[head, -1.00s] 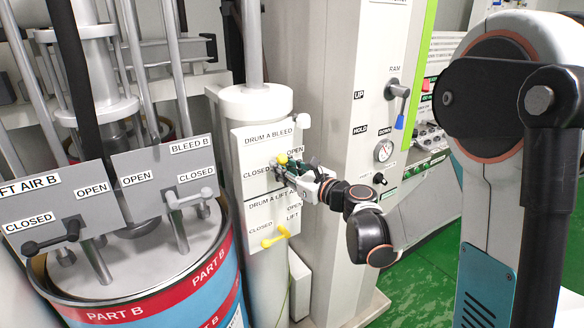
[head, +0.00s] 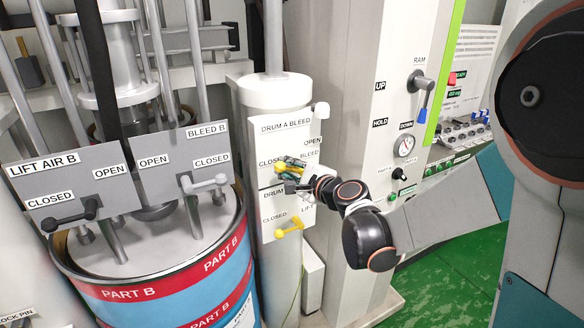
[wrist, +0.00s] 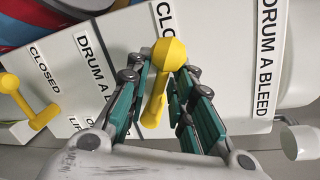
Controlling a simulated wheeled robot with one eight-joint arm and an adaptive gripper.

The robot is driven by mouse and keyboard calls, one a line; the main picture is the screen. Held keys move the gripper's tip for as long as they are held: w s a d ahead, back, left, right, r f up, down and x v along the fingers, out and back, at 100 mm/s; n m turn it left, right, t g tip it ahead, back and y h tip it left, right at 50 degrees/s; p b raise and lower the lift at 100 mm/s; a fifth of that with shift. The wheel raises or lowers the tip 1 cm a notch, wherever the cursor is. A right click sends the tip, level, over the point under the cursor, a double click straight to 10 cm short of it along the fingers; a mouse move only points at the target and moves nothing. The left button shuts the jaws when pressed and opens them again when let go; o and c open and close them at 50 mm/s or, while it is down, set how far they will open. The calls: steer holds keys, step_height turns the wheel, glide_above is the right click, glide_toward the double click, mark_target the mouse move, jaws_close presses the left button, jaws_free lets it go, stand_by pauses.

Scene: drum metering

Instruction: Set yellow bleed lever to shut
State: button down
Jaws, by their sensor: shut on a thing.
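The yellow bleed lever (head: 279,166) is on the DRUM A BLEED panel (head: 270,143), with its round knob at the end of the CLOSED label and partly covering it. My gripper (head: 289,167) is at the lever and hides its pivot in the head view. In the wrist view the lever (wrist: 158,88) lies between the teal finger pads of my gripper (wrist: 160,76), which is shut on it. There the knob covers part of the CLOSED label (wrist: 165,18).
Another yellow lever (head: 289,229) is just below, on the DRUM A LIFT panel, and shows in the wrist view (wrist: 25,102). A white knob (head: 321,110) sticks out at the upper right. Bleed B (head: 205,185) and lift air B levers (head: 72,215) stand left.

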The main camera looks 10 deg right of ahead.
steer(key=f+n, duration=0.1)
steer(key=n, duration=0.1)
steer(key=f+n+h+b, duration=0.1)
steer(key=n, duration=0.1)
steer(key=shift+s+a+f+n, duration=0.1)
steer(key=shift+a+n, duration=0.2)
steer(key=shift+a, duration=0.05)
steer(key=shift+s+f+b, duration=0.1)
steer(key=shift+b, duration=0.2)
steer(key=c, duration=1.7)
jaws_free()
steer(key=shift+a, duration=0.1)
